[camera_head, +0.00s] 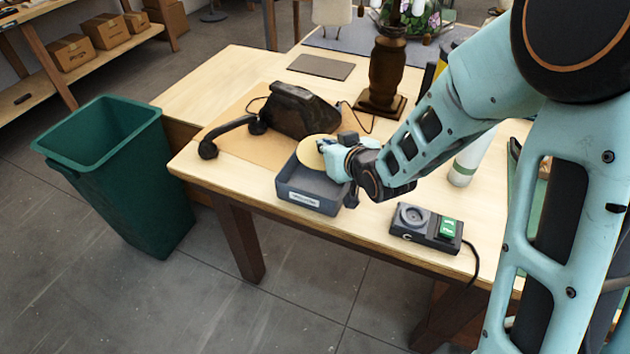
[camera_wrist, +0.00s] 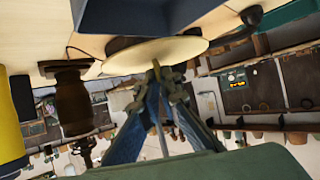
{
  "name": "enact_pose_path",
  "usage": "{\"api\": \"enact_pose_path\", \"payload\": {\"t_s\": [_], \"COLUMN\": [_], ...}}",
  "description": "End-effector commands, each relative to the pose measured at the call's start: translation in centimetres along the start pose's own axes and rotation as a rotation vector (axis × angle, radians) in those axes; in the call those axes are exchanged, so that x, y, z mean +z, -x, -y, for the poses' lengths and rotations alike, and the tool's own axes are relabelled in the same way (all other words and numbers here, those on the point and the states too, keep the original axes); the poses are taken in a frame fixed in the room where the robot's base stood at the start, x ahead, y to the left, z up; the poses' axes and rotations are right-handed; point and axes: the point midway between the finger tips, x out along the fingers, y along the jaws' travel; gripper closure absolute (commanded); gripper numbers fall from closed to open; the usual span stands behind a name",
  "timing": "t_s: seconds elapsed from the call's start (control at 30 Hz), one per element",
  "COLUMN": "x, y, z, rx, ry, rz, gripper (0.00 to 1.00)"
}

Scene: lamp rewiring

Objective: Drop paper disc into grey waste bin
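The paper disc (camera_head: 314,149) is a flat, pale yellow round. My gripper (camera_head: 326,153) is shut on its edge, and the wrist view shows the fingertips (camera_wrist: 156,72) meeting at the disc's rim (camera_wrist: 150,55). In the head view the disc appears over the back part of a small grey open bin (camera_head: 312,197) on the table. The bin has a white label, too small to read. Its dark wall shows at the top of the wrist view (camera_wrist: 150,15). The arm and disc hide part of the bin's inside.
A dark old telephone (camera_head: 300,112) with its handset off lies just behind the bin. A brown lamp base (camera_head: 388,75) stands behind the gripper. A black device with a green switch (camera_head: 427,228) sits to the right. A large green bin (camera_head: 125,175) stands on the floor at left.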

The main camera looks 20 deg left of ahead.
Motion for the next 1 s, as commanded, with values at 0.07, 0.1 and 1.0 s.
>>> {"api": "enact_pose_path", "payload": {"t_s": [0.07,0.1,1.0], "x": [1.1,1.5,4.4], "y": [-0.5,-0.8,-2.4], "z": [0.0,0.0,-0.1], "rx": [0.000,0.000,0.002], "ry": [0.000,0.000,-0.001], "rz": [0.002,0.002,0.000], "gripper": [1.00,1.00,0.75]}}
